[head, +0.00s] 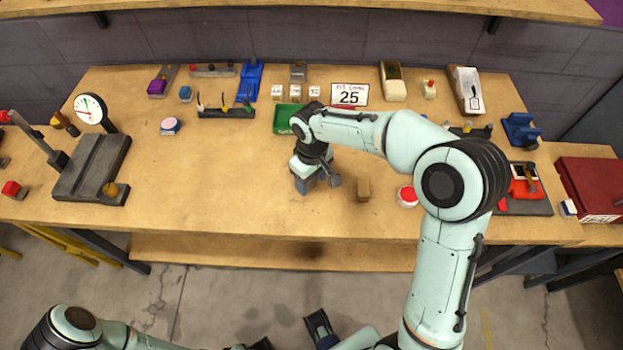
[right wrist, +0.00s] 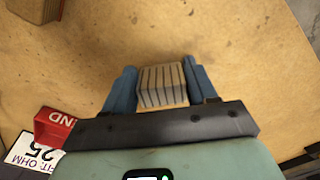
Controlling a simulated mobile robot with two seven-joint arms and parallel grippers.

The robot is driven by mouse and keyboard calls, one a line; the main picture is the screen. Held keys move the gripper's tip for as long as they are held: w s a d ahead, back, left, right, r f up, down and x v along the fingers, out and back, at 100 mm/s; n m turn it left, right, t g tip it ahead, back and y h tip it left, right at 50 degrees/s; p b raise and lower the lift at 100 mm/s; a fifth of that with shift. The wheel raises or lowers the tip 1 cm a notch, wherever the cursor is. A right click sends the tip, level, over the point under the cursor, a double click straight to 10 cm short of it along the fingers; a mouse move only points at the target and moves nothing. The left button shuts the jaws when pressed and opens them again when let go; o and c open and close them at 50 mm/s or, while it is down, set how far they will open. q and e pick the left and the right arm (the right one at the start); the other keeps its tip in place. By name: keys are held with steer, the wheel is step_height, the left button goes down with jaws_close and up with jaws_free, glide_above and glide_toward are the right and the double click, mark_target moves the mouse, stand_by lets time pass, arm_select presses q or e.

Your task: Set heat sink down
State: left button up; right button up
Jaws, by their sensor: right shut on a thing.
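The heat sink (right wrist: 162,86) is a small, light block with dark parallel fins. In the right wrist view it sits between the two blue fingers of my right gripper (right wrist: 163,90), which is shut on it. In the head view my right gripper (head: 317,182) points down over the middle front of the workbench (head: 230,185). There the gripper mostly hides the heat sink. I cannot tell whether it touches the bench top. My left arm runs along the bottom edge of the head view, and its jaws cannot be made out clearly.
A red and white round button (head: 407,196) is farther right. A green bin (head: 287,118) and a "25" sign (head: 349,94) are behind. The bench to the left of the gripper is clear up to the grey scale stand (head: 93,165).

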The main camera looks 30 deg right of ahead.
steer(key=shift+f, duration=0.15)
steer(key=o, duration=0.6)
steer(key=shift+f, duration=0.15)
steer(key=o, duration=0.5)
steer(key=shift+c, duration=0.2)
step_height(320, 180, up, 12)
steer(key=p, duration=0.2)
steer(key=shift+r, duration=0.25)
